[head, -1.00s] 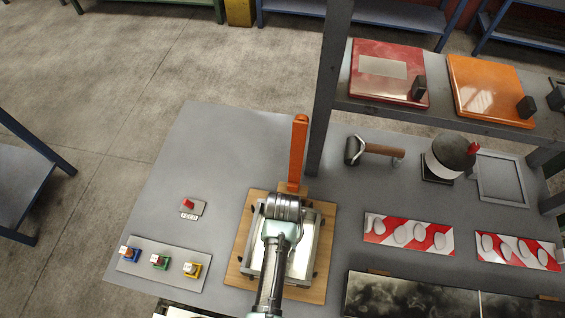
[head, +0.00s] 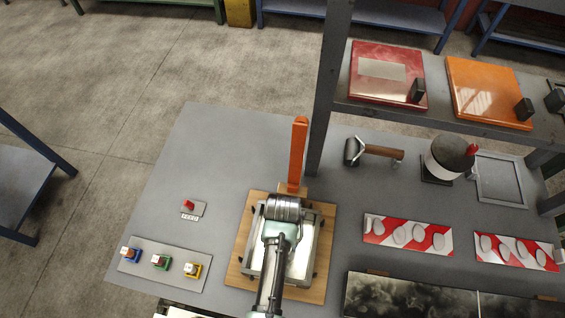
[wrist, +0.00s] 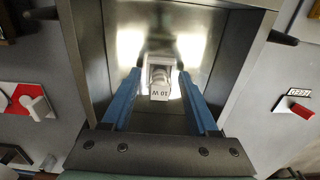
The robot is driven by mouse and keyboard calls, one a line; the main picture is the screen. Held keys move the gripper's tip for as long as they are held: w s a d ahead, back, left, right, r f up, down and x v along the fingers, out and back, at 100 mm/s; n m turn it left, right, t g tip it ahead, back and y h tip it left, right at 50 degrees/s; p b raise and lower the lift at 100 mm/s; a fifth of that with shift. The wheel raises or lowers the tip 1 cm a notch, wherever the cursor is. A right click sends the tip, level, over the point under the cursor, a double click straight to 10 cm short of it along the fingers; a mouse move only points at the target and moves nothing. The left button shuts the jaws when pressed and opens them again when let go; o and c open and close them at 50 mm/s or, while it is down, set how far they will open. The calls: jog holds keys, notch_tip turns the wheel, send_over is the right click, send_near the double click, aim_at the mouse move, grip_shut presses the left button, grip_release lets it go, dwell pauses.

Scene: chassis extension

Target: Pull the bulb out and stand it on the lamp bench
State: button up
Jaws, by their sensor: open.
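The bulb (wrist: 160,83) is pale with a "10 W" label and sits upright inside an open, shiny metal housing (wrist: 235,75). In the head view the housing (head: 316,250) stands on a wooden board (head: 243,262) on the grey bench (head: 225,145). My gripper (wrist: 159,76) is open and reaches into the housing. One blue finger is on each side of the bulb, with a visible gap from each. My wrist hides the bulb and fingers in the head view.
An orange lever (head: 298,155) rises behind the housing. A red switch (head: 189,205) and a plate with blue, green and yellow fittings (head: 165,263) are left. A shelf post (head: 325,100), roller (head: 375,150) and red-white striped plates (head: 408,235) are right. The bench's back left is clear.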

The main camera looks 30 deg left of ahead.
grip_shut()
jog(key=o, duration=0.6)
grip_release()
jog(key=shift+o, duration=0.2)
notch_tip(320, 180, up, 13)
jog(key=b, duration=0.1)
jog(key=shift+c, duration=0.3)
